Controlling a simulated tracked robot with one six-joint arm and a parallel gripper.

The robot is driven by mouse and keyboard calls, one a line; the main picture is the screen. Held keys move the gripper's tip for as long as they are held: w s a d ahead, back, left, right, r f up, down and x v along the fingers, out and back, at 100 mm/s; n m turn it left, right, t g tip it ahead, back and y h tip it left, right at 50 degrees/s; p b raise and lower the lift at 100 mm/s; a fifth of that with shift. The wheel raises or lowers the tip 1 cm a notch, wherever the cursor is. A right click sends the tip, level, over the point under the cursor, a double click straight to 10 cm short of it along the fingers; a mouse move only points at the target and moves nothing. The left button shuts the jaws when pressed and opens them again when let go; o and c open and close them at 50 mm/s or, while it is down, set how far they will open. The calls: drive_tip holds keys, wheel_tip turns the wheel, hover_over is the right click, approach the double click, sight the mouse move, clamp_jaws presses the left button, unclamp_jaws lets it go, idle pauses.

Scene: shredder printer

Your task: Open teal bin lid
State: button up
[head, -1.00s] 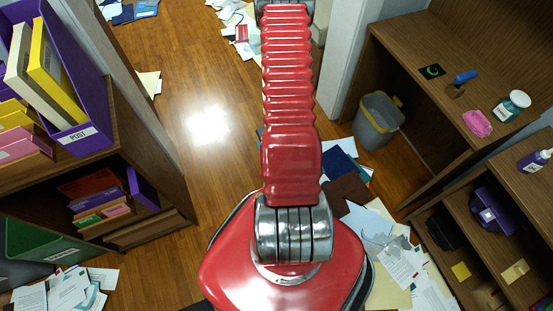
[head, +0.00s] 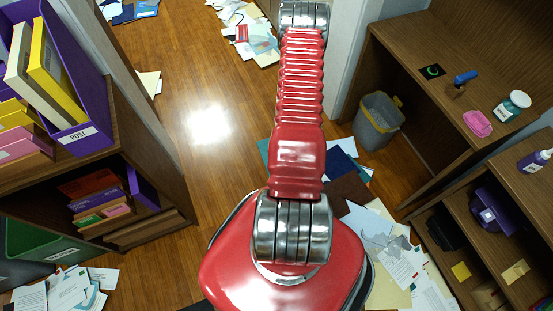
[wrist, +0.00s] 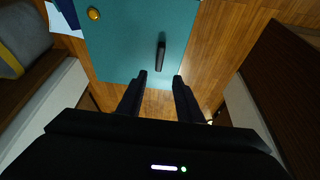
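A flat teal panel (wrist: 120,45), which looks like the teal bin lid, fills the upper middle of the wrist view. It has a dark bar handle (wrist: 161,55) and a round yellow knob (wrist: 94,14). My gripper (wrist: 160,78) is open and empty, its two dark fingers apart at the panel's near edge. The handle lies just ahead of the gap between the fingertips; I cannot tell the height between them. In the head view my gripper does not show, and I cannot clearly identify the teal bin there.
A grey bin with a yellow rim (head: 379,121) stands by the right desk (head: 440,40). A dark shelf (head: 130,135) with a purple box (head: 75,75) stands at left. Papers (head: 395,255) litter the floor beside my base. Wood floor (head: 200,160) is clear at centre left.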

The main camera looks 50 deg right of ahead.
drive_tip(key=shift+x, duration=6.6)
drive_tip(key=shift+s, duration=0.1)
drive_tip(key=shift+c, duration=0.4)
clamp_jaws()
